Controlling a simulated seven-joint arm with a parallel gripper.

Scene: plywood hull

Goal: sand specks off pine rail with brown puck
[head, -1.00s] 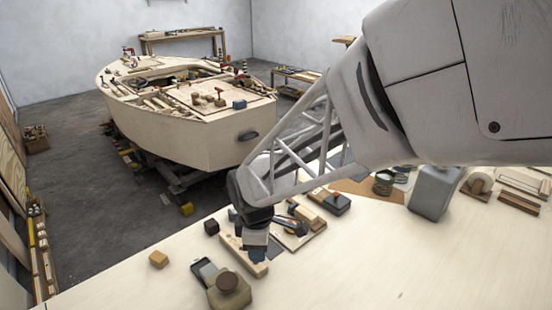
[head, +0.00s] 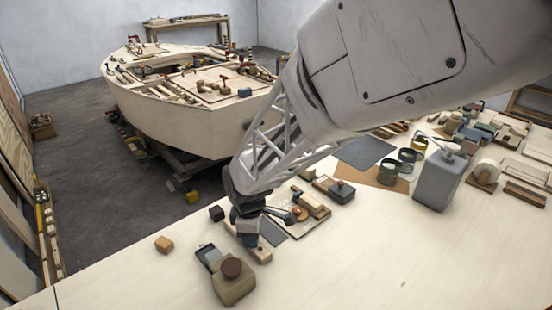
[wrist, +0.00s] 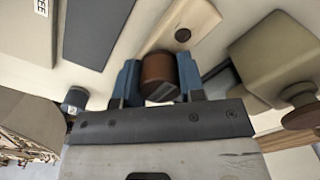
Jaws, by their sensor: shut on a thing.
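My gripper (head: 247,236) is low over the bench, at the pine rail (head: 262,253). In the wrist view its blue fingers (wrist: 158,82) are shut on the brown puck (wrist: 159,72), one finger on each side. The pale pine rail (wrist: 186,22) lies just beyond the puck in that view, with a dark round spot (wrist: 183,35) on it. I cannot tell whether this spot is a speck or a hole. I cannot tell whether the puck touches the rail. In the head view the gripper hides the puck and part of the rail.
A squat khaki container with a brown knob (head: 233,284) stands close in front of the rail. A small tan block (head: 164,244) and a dark block (head: 216,213) lie to the left. A grey pump bottle (head: 437,180) stands right. The front right bench is clear.

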